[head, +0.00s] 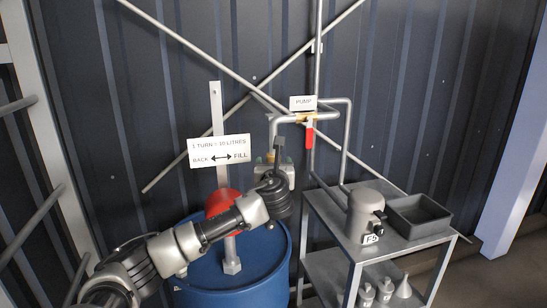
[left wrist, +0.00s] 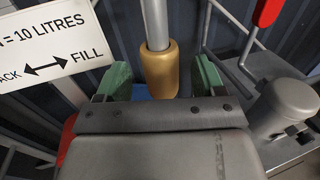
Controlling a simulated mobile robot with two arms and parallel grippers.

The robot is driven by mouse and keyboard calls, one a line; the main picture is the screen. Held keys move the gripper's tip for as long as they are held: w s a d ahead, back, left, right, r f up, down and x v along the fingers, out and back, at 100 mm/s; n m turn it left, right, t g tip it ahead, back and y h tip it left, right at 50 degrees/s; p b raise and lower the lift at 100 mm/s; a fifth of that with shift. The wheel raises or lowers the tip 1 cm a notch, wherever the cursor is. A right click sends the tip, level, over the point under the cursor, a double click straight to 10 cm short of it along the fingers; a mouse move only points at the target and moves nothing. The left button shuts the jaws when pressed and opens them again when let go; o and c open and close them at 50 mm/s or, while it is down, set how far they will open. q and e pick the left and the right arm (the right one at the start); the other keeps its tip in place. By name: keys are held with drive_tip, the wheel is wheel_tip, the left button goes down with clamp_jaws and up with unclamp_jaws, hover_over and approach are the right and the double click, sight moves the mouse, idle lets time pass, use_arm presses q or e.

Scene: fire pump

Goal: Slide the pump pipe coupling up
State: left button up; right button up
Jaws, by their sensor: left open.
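The pump pipe coupling is a brass-coloured sleeve (left wrist: 160,70) on a grey vertical pipe (left wrist: 155,20) in the left wrist view. My left gripper (left wrist: 162,82) is open, with one green-lined finger on each side of the coupling. Gaps show between the fingers and the sleeve; the coupling's lower end is hidden behind the gripper body. In the head view my left gripper (head: 272,160) is below the bent pump pipe (head: 274,125), above the blue barrel, and the coupling is small and partly hidden there. My right gripper is not in view.
A blue barrel (head: 235,285) stands below my left arm. A sign (head: 219,150) is left of the gripper, and a red valve handle (head: 310,138) is right of the pipe. A metal table (head: 410,243) holds a grey canister (head: 364,215) and a dark tray (head: 420,222).

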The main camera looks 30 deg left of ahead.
sight(273, 160)
use_arm(q)
drive_tip(key=shift+x, duration=1.2)
drive_tip(key=shift+w+a, duration=0.1)
drive_tip(key=shift+w, duration=0.1)
drive_tip(key=shift+w+a, duration=0.1)
drive_tip(key=shift+w, duration=0.05)
clamp_jaws()
wheel_tip(273, 160, up, 6)
drive_tip(key=p, duration=0.7)
drive_tip(key=shift+f, duration=0.15)
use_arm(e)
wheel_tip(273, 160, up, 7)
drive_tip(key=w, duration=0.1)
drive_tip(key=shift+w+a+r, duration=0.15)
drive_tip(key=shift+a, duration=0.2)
use_arm(q)
drive_tip(key=shift+c, duration=1.9)
unclamp_jaws()
drive_tip(key=o, duration=0.4)
drive_tip(key=shift+f, duration=0.1)
